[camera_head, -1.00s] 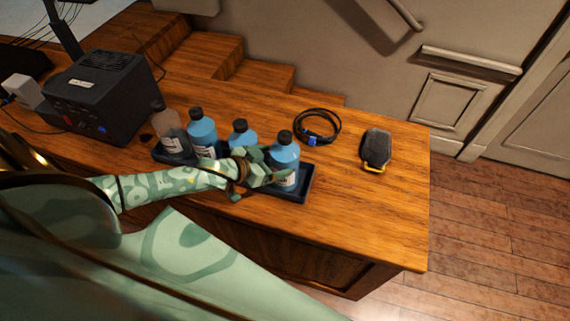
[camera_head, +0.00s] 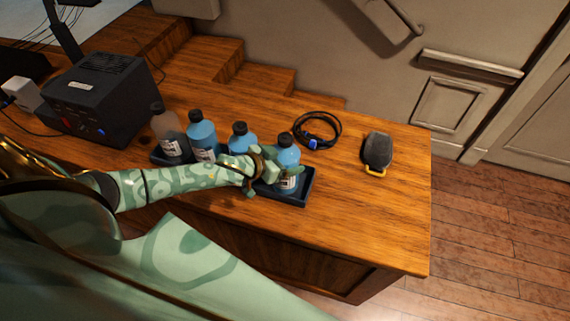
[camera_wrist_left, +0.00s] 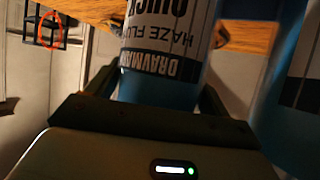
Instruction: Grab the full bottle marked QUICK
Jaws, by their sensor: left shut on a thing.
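The blue bottle at the right end of the row (camera_head: 288,156) has a black cap and a white label. In the left wrist view this bottle (camera_wrist_left: 162,92) shows the words QUICK and HAZE FLU, upside down. My left gripper (camera_head: 284,174) is shut on it, with fingers on both sides of its body. The bottle is upright over the dark tray (camera_head: 296,197); I cannot tell if its base touches. Two more blue bottles (camera_head: 202,132) (camera_head: 241,138) and a nearly clear bottle (camera_head: 170,138) stand to its left in the tray. My right gripper is not in view.
A coiled black cable (camera_head: 318,130) with a blue part lies behind the tray. A dark grey object with a yellow end (camera_head: 377,150) lies to the right. A black box (camera_head: 103,97) stands at the left. The desk's right front is clear.

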